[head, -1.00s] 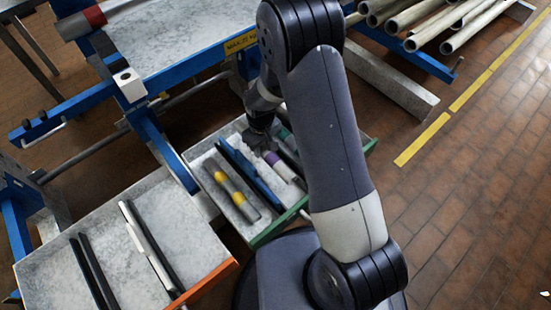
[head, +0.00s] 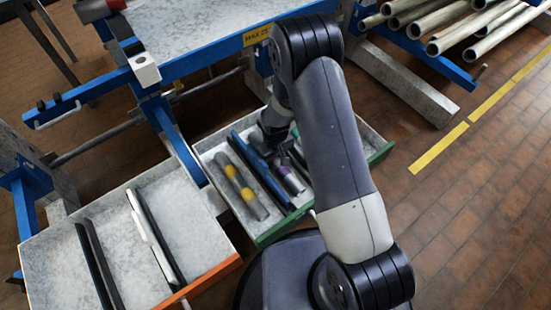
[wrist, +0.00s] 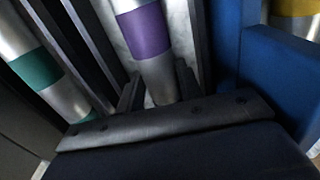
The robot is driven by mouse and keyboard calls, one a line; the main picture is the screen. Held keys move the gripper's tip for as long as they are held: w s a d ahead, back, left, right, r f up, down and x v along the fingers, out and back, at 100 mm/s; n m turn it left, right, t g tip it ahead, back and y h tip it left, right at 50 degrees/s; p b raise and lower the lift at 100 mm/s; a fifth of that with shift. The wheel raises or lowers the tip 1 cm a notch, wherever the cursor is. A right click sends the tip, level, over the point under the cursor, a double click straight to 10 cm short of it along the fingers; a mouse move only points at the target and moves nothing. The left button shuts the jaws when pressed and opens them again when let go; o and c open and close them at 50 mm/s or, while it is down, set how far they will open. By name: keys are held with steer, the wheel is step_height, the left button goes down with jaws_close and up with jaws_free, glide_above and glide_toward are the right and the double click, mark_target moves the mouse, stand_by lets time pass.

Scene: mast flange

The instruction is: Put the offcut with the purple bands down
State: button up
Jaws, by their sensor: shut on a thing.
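The offcut with the purple bands (wrist: 148,32) is a metal tube between the two fingers of my gripper (wrist: 158,92) in the wrist view. My gripper is shut on it near its lower end in that view. In the head view the purple-banded offcut (head: 284,172) lies in or just above the green-fronted drawer (head: 262,238), right of a blue strip. My gripper (head: 284,150) reaches down there, its fingertips partly hidden by my arm. I cannot tell whether the tube touches the drawer floor.
A yellow-banded offcut (head: 242,187) lies left of the blue strip (head: 262,172). A teal-banded offcut (wrist: 36,68) lies on the other side, past dark dividers. An orange-fronted drawer (head: 205,252) with long dark and white pieces stands open at left. Pipes (head: 480,35) rest on a rack at upper right.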

steer(key=o, duration=1.1)
step_height(320, 180, up, 12)
steer(key=p, duration=0.3)
steer(key=shift+r, duration=0.1)
